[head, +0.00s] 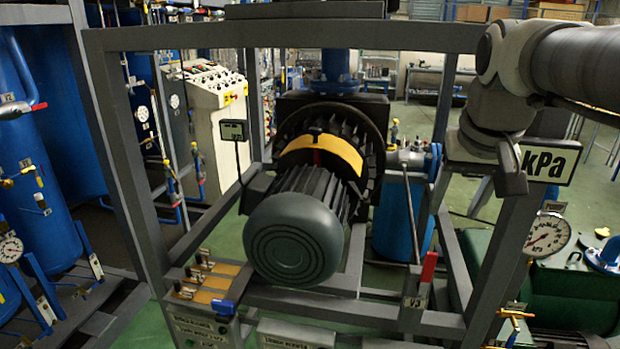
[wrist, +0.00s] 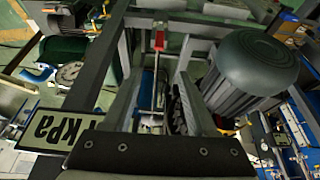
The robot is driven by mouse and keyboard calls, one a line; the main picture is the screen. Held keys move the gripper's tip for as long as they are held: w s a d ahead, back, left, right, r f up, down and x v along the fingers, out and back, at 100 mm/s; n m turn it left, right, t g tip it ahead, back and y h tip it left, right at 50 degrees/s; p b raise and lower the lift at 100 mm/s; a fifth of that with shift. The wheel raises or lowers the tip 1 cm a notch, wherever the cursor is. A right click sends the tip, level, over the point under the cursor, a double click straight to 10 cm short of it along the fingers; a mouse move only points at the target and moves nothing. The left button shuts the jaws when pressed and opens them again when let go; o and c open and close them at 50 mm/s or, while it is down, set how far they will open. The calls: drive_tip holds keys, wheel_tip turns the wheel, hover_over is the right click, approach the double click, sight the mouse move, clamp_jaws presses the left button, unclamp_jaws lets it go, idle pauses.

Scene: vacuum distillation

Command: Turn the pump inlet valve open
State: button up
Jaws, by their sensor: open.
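A valve with an upright red lever handle (head: 428,268) stands on the front right of the grey pump frame, above a tag that seems to read V3. In the wrist view the red handle (wrist: 160,40) shows near the top middle, beyond my gripper. I cannot tell from its label whether it is the pump inlet valve. My gripper (head: 511,184) is open at the upper right of the head view, above and to the right of the red handle and apart from it. Its dark body (wrist: 155,155) fills the bottom of the wrist view. Nothing shows held.
The pump motor (head: 294,240) sits inside the frame, left of the handle. A frame post (head: 508,255) and the kPa sign (head: 550,161) stand close to my gripper. A dial gauge (head: 547,235) is at the right. Small brass valves (head: 200,262) sit at the front left.

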sight(433, 254)
drive_tip(key=x, duration=1.7)
drive_tip(key=shift+d+f, duration=0.15)
drive_tip(key=shift+d, duration=0.05)
drive_tip(key=shift+c, duration=0.3)
clamp_jaws()
idle(0.4)
